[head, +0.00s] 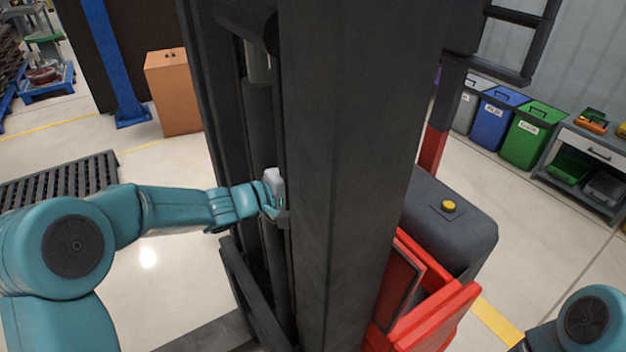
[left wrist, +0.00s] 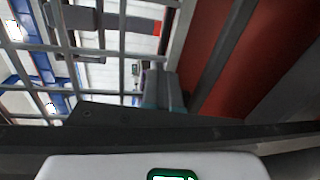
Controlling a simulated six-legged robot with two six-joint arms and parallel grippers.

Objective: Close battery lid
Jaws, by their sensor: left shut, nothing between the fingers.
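A red forklift body (head: 428,318) stands at the lower right of the head view, behind the dark mast. A dark grey cover with a yellow button (head: 450,207) sits beside its open-looking red frame. I cannot tell for sure which part is the battery lid. My left gripper (head: 279,213) is shut and empty, close against the dark mast and apart from the red body. The mast hides much of the space between them. My right gripper is outside the view; only part of my right arm shows at the lower right.
The tall dark mast (head: 345,170) fills the middle. Recycling bins (head: 532,135) and a workbench (head: 590,155) stand at the back right. A cardboard box (head: 173,90) and blue post (head: 115,65) stand at the back left. In the left wrist view, grey bars (left wrist: 122,50) cross the upper left.

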